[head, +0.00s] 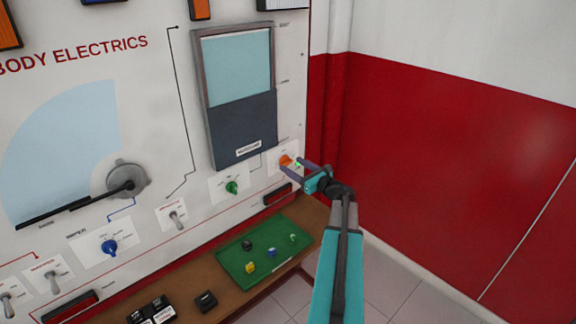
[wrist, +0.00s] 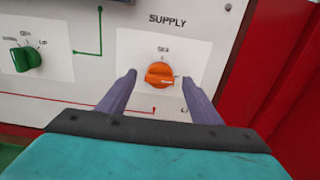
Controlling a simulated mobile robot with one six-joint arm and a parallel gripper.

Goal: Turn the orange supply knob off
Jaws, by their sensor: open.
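The orange supply knob (head: 285,160) is on a white plate at the right end of the panel. In the wrist view the orange knob (wrist: 160,75) sits below the word SUPPLY, with its grip bar lying about level and a light mark at its right end. My gripper (head: 301,166) is at the knob in the head view. In the wrist view my gripper (wrist: 160,88) is open, one finger to the left and one to the right of the knob, with gaps visible. I cannot tell how far the fingertips are from the panel.
A green knob (head: 232,188) is left of the supply plate; a blue knob (head: 110,247) is farther left. A dark-framed window (head: 240,95) is above. A green tray (head: 240,275) with small coloured parts lies on the shelf below. A red and white wall (head: 450,150) stands right.

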